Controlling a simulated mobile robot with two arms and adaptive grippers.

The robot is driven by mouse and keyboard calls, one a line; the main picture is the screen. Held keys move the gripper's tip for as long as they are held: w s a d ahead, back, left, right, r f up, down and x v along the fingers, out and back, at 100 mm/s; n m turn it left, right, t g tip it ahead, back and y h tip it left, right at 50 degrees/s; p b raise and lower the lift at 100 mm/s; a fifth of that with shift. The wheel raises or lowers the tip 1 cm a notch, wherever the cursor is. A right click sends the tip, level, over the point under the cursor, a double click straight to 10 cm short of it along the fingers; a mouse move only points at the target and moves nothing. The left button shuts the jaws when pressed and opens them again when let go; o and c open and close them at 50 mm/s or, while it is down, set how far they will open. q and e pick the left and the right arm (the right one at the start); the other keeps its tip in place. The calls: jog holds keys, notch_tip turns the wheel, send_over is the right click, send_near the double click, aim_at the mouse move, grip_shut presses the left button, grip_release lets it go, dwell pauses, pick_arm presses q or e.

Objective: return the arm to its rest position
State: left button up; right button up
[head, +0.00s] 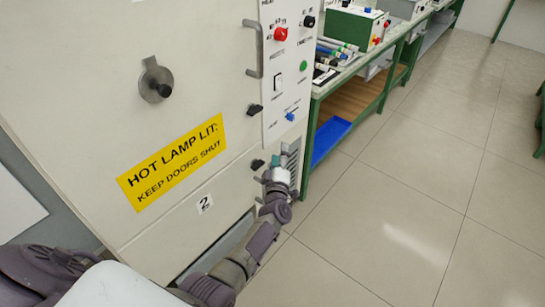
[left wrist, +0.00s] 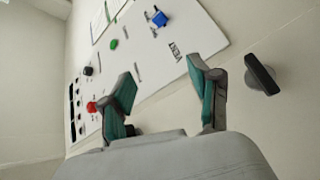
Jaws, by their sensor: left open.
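My left arm (head: 232,268) comes up from the bottom of the head view along the cabinet front. Its left gripper (head: 272,166) is at the cabinet's lower right, by the vent slots and below the control panel. In the left wrist view the two teal fingers of this gripper (left wrist: 162,68) stand apart, with nothing between them. The white control panel (left wrist: 185,22) and a black knob (left wrist: 262,75) show beyond the fingers. Whether the gripper touches the cabinet, I cannot tell. My right gripper is not in view.
The large cabinet (head: 90,75), with a yellow warning label (head: 172,162), fills the left side. Its control panel (head: 290,65) carries red, green, black and blue controls. A green-framed bench (head: 322,88) with rods and a blue tray (head: 331,138) stands behind. The tiled floor (head: 420,190) at right is clear.

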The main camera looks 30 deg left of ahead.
pick_arm(q)
jog(key=shift+s+f+m, duration=0.2)
jog(key=shift+f+m, duration=0.1)
jog(key=shift+f, duration=0.1)
jog(key=s+d+f+m+g+h, duration=0.35)
jog(key=s+f+m, duration=0.25)
jog(key=s+f, duration=0.7)
jog(key=s+d+f+m+g+h, duration=0.4)
jog(key=s+f, duration=0.5)
jog(key=f, duration=0.7)
jog(key=s+a+f+m+g, duration=0.1)
jog(key=s+f+m+g, duration=0.2)
jog(key=s, duration=0.9)
jog(key=s+a+f+m+g, duration=0.1)
jog(key=s+f+m+g, duration=0.2)
jog(key=s, duration=0.9)
jog(key=s+a+f+m+g, duration=0.1)
jog(key=s+f+m+g, duration=0.2)
jog(key=s+f, duration=0.5)
jog(key=s, duration=0.5)
jog(key=shift+f+y, duration=0.15)
jog(key=shift+y, duration=0.2)
jog(key=shift+s+a+g, duration=0.1)
jog(key=shift+g, duration=0.15)
